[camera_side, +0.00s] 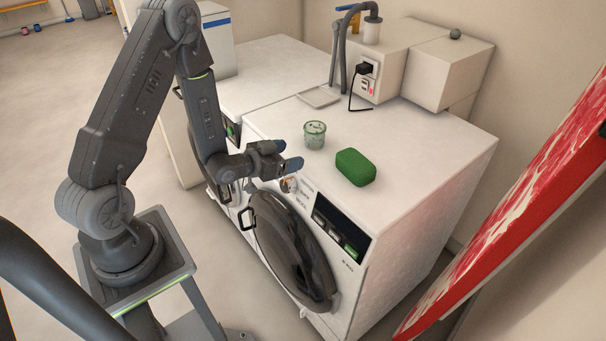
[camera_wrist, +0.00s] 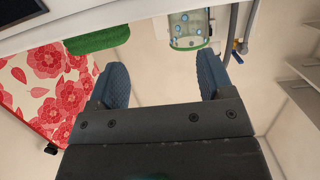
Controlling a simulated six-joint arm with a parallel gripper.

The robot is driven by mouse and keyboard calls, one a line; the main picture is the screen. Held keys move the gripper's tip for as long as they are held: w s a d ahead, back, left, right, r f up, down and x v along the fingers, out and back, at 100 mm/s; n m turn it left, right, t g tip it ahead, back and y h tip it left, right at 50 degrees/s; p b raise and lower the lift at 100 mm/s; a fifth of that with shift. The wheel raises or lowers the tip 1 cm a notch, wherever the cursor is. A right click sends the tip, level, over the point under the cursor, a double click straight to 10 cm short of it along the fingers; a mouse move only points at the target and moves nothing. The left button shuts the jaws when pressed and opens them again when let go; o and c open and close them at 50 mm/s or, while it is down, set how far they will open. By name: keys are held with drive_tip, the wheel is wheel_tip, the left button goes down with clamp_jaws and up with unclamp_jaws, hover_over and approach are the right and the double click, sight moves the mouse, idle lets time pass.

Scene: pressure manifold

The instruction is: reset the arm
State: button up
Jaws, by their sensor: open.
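My gripper (camera_side: 284,157) is in front of the washing machine (camera_side: 420,165), near the front edge of its top. Its two blue-grey fingers are apart with nothing between them, as the wrist view also shows (camera_wrist: 165,82). The arm rises from its stand at the left and bends down at the elbow toward the machine.
A clear patterned cup (camera_side: 315,135) and a green sponge-like block (camera_side: 356,167) stand on the machine top, close beyond my gripper. A wall box with a plugged cable (camera_side: 366,68) is behind. A red floral board (camera_side: 510,200) leans at the right. Floor at the left is clear.

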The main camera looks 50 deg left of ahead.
drive_tip(key=s+d+r+g+y, duration=0.1)
drive_tip(key=s+d+r+g, duration=0.15)
drive_tip(key=r, duration=0.55)
drive_tip(key=s+d+r+g+y, duration=0.1)
drive_tip(key=d+r+g, duration=0.15)
drive_tip(key=r, duration=0.45)
drive_tip(key=s+d+r+g, duration=0.2)
drive_tip(key=s+d+r, duration=0.1)
drive_tip(key=s, duration=0.5)
drive_tip(key=s+d+r+g+h, duration=0.1)
drive_tip(key=s+d+r, duration=0.3)
drive_tip(key=s, duration=0.5)
drive_tip(key=shift+r+n+g, duration=0.35)
drive_tip(key=shift+n+g, duration=0.05)
drive_tip(key=shift+g, duration=0.5)
